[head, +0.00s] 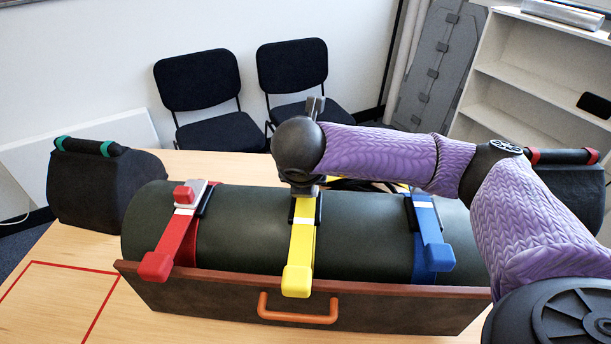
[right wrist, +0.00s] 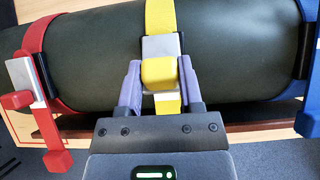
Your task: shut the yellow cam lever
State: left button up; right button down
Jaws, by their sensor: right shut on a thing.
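The yellow cam lever (right wrist: 158,72) shows its block-shaped end in the right wrist view, in front of a pale metal buckle (right wrist: 160,46) on the yellow strap. My right gripper (right wrist: 159,76) has its purple fingers on both sides of that block and is shut on it. In the head view my right arm reaches in from the right to the top of the dark green roll (head: 360,235), and its wrist hides the lever and fingers. The yellow strap (head: 301,240) runs down the roll's front to a yellow block. My left gripper is not in view.
A red strap (head: 173,238) with its own lever (head: 184,194) is left of the yellow one; a blue strap (head: 427,228) is right. The roll lies in a brown tray (head: 400,312) with an orange handle (head: 298,310). Black bags stand at both ends.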

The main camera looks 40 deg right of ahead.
jog(key=shift+c, duration=1.2)
grip_release()
jog(key=p+v, duration=0.2)
jog(key=v, duration=0.8)
